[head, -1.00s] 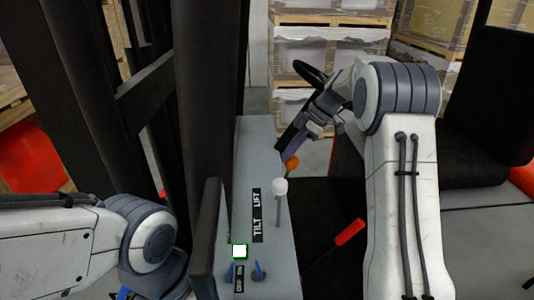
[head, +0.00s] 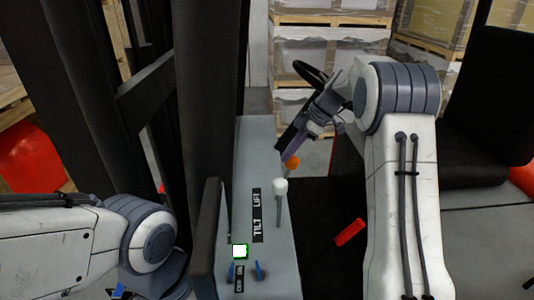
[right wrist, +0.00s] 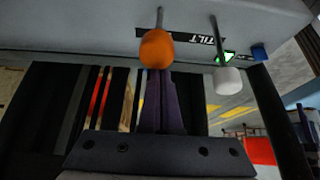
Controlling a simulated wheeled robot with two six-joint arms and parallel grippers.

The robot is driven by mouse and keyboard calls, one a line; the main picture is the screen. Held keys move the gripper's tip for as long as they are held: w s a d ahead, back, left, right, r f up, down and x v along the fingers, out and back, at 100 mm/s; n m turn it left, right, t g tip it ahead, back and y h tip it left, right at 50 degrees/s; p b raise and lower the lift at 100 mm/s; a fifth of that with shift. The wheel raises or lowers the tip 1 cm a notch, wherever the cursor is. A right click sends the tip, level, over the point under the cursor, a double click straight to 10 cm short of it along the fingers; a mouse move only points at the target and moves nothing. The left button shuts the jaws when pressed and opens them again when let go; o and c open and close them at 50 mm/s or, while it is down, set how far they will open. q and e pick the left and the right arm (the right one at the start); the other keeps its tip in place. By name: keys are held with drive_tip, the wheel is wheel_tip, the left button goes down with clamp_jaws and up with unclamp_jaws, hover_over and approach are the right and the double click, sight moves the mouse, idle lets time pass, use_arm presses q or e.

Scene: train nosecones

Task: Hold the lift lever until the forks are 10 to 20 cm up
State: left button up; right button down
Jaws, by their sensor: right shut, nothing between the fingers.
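The lift lever has an orange knob (head: 292,162) and stands by the LIFT label on the grey console (head: 250,140). The orange knob also shows in the right wrist view (right wrist: 157,47), straight ahead of the fingertips. My right gripper (head: 287,157) is shut and empty, its tips right at the orange knob. The fingers look close against the knob; whether they press on it I cannot tell. The tilt lever, with a white knob (head: 280,186), stands nearer by the TILT label. The forks are not visible. My left arm is at lower left; its gripper is not clearly in view.
A lit green-edged button (head: 239,251) and small blue levers (head: 259,271) sit at the console's near end. A red-handled lever (head: 350,232) is to the right. The steering wheel (head: 308,70) and black seat (head: 490,110) are beyond. Dark mast beams (head: 205,100) stand left.

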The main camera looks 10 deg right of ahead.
drive_tip(key=shift+d+f, duration=0.2)
drive_tip(key=shift+d, duration=0.15)
idle(0.3)
drive_tip(key=shift+a+r, duration=0.1)
drive_tip(key=shift+a, duration=0.2)
wheel_tip(320, 180, up, 10)
drive_tip(key=d+b, duration=0.1)
drive_tip(key=d, duration=0.1)
drive_tip(key=shift+s+f+b, duration=0.2)
drive_tip(key=shift+f+b, duration=0.05)
drive_tip(key=shift+b, duration=0.1)
idle(1.4)
